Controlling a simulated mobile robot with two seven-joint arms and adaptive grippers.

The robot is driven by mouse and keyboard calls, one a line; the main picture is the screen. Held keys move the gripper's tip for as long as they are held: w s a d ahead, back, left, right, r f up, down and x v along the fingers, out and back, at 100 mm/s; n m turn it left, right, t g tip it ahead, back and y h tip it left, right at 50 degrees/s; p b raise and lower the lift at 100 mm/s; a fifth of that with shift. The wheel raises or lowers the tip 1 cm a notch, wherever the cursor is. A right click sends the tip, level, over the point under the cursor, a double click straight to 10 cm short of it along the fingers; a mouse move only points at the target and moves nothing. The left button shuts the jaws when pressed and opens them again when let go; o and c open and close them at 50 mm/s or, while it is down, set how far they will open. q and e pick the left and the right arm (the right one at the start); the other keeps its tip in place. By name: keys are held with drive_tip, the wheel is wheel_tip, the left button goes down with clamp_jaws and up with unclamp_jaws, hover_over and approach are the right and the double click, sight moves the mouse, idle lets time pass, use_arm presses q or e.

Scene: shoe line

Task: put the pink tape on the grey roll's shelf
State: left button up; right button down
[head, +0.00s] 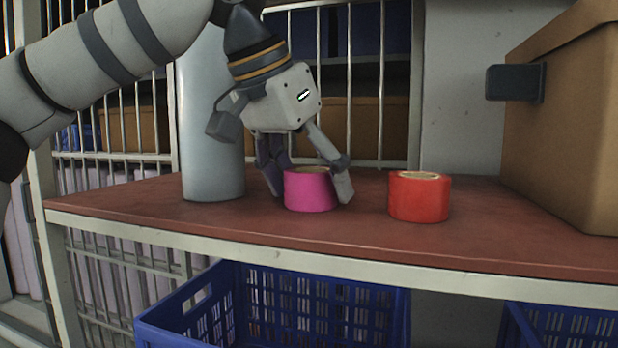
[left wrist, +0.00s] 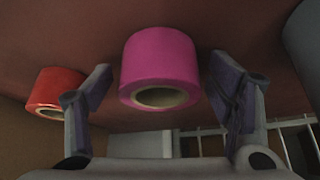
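The pink tape (head: 309,191) stands on a red-brown shelf board (head: 330,232), between the fingers of my left gripper (head: 308,178). The left wrist view shows the pink tape (left wrist: 160,62) with its open core facing the camera. A finger of my left gripper (left wrist: 160,84) is on each side of it, with gaps visible, so the gripper looks open. A tall grey roll (head: 212,125) stands on the same board, left of the tape; my arm hides its top. My right gripper is in neither view.
Red tape (head: 418,199) stands right of the pink tape and also shows in the left wrist view (left wrist: 54,87). A cardboard box (head: 565,130) is at the right end. Blue crates (head: 175,330) sit below. White bars (head: 383,90) close the back.

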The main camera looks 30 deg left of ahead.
use_arm(q)
drive_tip(key=shift+s+r, duration=0.1)
drive_tip(key=shift+r, duration=0.3)
drive_tip(key=d+v, duration=0.1)
drive_tip(key=v, duration=1)
drive_tip(key=shift+a+r, duration=0.2)
drive_tip(key=shift+a, duration=0.3)
drive_tip(key=shift+s, duration=0.1)
